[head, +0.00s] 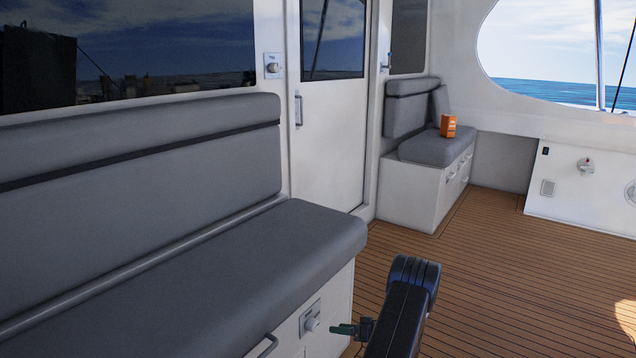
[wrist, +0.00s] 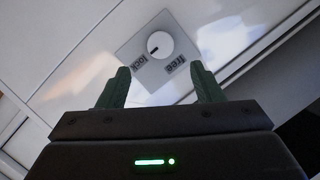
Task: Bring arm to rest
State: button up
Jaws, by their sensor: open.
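My gripper (wrist: 160,84) shows in the wrist view with its two green fingers apart and nothing between them. Past the fingertips is a white round knob (wrist: 159,46) on a grey plate marked "lock" and "free". The knob's dark mark points toward the "lock" side. In the head view my gripper (head: 345,329) is low, just right of the knob (head: 312,323) on the white front of the near bench. The fingers look apart from the knob. My dark arm rises beside the bench front and hides part of the floor.
The grey-cushioned bench (head: 200,270) fills the left, with a handle (head: 266,346) on its front. A second bench (head: 410,190) with an orange box (head: 448,126) stands farther back, past a white door (head: 330,140). The wooden deck (head: 520,270) at right is clear.

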send_near(315, 326)
jog(key=x, duration=0.2)
jog(key=b+x, duration=0.1)
jog(key=x, duration=0.2)
jog(key=b+x, duration=0.1)
jog(key=x, duration=0.2)
jog(key=shift+w+f, duration=0.35)
jog(key=shift+w, duration=0.05)
jog(key=shift+w+a+r, duration=0.15)
jog(key=shift+a, duration=0.1)
jog(key=n+t+h, duration=0.1)
jog(key=n, duration=0.2)
jog(key=n+t+h, duration=0.1)
jog(key=n, duration=0.3)
jog(key=shift+s+a+t+h, duration=0.15)
jog(key=shift+s+t+h, duration=0.15)
jog(key=shift+t+h, duration=0.1)
jog(key=n+t+b, duration=0.1)
jog(key=n, duration=0.2)
jog(key=shift+s+a+t+h, duration=0.1)
jog(key=shift+t+h, duration=0.2)
jog(key=shift+h, duration=0.1)
jog(key=shift+s+n+t+h, duration=0.1)
jog(key=shift+n+t+h, duration=0.2)
jog(key=shift+n+t, duration=0.85)
jog(key=shift+n+g, duration=0.45)
jog(key=shift+n, duration=0.1)
